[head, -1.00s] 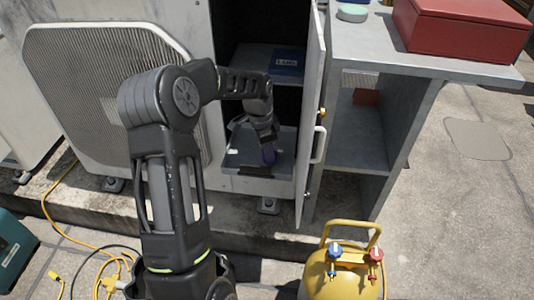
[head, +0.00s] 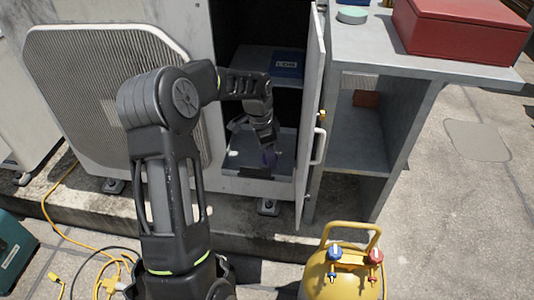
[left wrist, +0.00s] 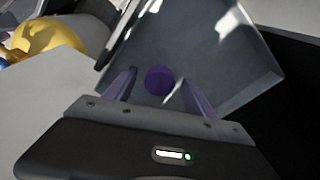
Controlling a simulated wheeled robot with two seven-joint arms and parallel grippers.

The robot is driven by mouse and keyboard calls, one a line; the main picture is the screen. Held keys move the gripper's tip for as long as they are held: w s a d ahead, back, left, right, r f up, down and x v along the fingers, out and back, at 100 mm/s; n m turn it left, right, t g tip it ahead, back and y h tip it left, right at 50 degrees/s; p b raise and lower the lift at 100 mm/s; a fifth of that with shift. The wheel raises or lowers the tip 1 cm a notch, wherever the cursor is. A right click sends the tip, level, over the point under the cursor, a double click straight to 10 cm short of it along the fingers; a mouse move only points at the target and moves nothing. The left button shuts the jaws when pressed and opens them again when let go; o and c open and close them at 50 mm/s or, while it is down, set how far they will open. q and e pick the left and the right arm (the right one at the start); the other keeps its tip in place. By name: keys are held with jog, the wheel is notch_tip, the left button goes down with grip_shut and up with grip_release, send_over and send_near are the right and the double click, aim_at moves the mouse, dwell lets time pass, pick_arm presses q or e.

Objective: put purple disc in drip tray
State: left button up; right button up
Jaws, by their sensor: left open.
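The purple disc (left wrist: 159,80) is round and shows between my left gripper's fingers in the left wrist view. It appears to lie on the flat grey drip tray (left wrist: 215,62), which has straight raised edges. In the head view the tray (head: 286,147) is low inside the open cabinet. My left gripper (head: 268,158) reaches into the cabinet over it. In the left wrist view its fingers (left wrist: 158,83) are apart, one on each side of the disc, with gaps. In the head view the disc cannot be told from the purplish fingers. My right gripper is out of view.
The open cabinet door (head: 312,120) stands close to the right of my left gripper. A shelf with a blue box (head: 288,64) is above the tray. A red box (head: 462,30) and a teal disc (head: 352,14) sit on the side bench. A yellow tank (head: 342,275) stands in front.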

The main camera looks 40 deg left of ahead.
aim_at(263, 160)
pick_arm(q)
notch_tip(263, 160, up, 12)
jog(key=s+p, duration=0.1)
jog(key=p, duration=0.2)
jog(key=shift+a+f, duration=0.2)
jog(key=shift+a, duration=0.2)
jog(key=shift+s, duration=0.15)
